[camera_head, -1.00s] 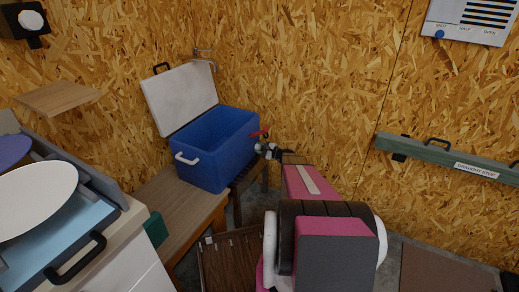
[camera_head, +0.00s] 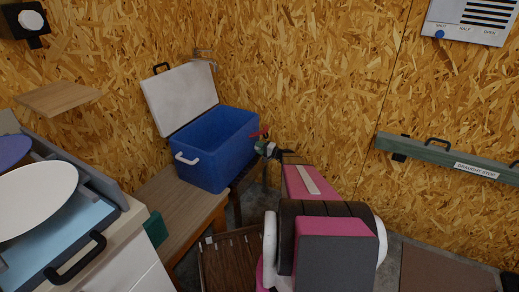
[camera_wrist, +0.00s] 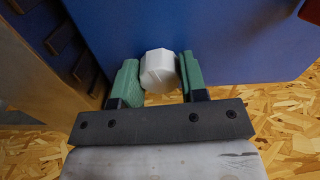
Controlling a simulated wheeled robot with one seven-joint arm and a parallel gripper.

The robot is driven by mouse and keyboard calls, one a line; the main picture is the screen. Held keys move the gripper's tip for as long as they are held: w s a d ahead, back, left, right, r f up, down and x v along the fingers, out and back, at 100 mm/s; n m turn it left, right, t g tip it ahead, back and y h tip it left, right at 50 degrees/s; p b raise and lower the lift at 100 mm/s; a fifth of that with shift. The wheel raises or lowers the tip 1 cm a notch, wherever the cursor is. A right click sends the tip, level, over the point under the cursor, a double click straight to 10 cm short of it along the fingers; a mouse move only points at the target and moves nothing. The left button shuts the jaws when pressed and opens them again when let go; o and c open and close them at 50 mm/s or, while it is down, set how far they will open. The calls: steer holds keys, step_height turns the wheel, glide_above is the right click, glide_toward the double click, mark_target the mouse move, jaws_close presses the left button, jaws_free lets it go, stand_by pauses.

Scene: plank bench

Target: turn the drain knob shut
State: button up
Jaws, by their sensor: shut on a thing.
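The blue cooler (camera_head: 222,150) stands on the plank bench with its white lid (camera_head: 181,98) open. In the wrist view, the white faceted drain knob (camera_wrist: 158,70) sticks out low on the cooler's blue wall (camera_wrist: 225,40). My gripper (camera_wrist: 157,76) has its green finger pads on either side of the knob and is shut on it. In the head view, my gripper (camera_head: 265,149) is at the cooler's right end, and the knob cannot be made out there. The knob's turn angle is not clear.
A small red part (camera_head: 259,134) shows just above my gripper. The plank bench (camera_head: 165,208) runs below the cooler. A counter with a white disc (camera_head: 38,200) stands at the left.

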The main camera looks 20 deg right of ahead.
steer(key=shift+s, duration=0.1)
stand_by(0.4)
steer(key=o, duration=0.9)
steer(key=v, duration=1)
steer(key=shift+s+d, duration=0.25)
